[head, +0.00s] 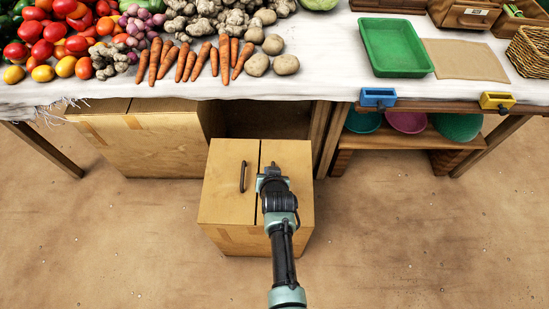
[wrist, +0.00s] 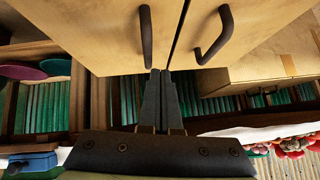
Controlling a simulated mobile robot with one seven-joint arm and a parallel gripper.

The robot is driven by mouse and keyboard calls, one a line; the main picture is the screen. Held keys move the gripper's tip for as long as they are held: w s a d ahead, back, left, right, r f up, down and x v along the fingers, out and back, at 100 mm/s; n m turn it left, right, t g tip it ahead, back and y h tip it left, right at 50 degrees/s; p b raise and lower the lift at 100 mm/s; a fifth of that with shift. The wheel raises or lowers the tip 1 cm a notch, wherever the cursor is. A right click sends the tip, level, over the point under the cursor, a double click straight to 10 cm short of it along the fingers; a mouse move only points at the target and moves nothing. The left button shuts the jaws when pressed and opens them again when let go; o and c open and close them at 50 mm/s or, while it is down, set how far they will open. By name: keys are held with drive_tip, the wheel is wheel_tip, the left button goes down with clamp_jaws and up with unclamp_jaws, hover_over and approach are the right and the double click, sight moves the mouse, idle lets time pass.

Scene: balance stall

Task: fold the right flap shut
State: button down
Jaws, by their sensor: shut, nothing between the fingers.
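A wooden-coloured box (head: 225,240) stands on the floor with two top flaps. The left flap (head: 222,195), with a dark handle (head: 243,176), lies about flat. The right flap (head: 298,160) also looks about flat, with a narrow dark gap between the two. My gripper (head: 270,170) is over the right flap and hides its handle in the head view. In the wrist view the right flap (wrist: 100,25) with its handle (wrist: 146,35) is at picture left, the left flap (wrist: 245,20) at picture right. My shut, empty fingers (wrist: 160,73) point at the seam; contact is unclear.
A vegetable table with a white cloth (head: 330,60) stands behind the box, and a larger box (head: 150,140) is under it at left. A shelf (head: 415,140) with bowls is at right. Floor around is clear.

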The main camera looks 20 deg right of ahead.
drive_tip(key=s+a+r+p, duration=0.2)
drive_tip(key=r+p, duration=0.1)
drive_tip(key=r, duration=0.2)
drive_tip(key=s+a+r+p, duration=0.2)
drive_tip(key=s+r+p, duration=0.1)
drive_tip(key=r, duration=0.2)
drive_tip(key=shift+s+a+r+p, duration=0.3)
drive_tip(key=shift+r, duration=0.1)
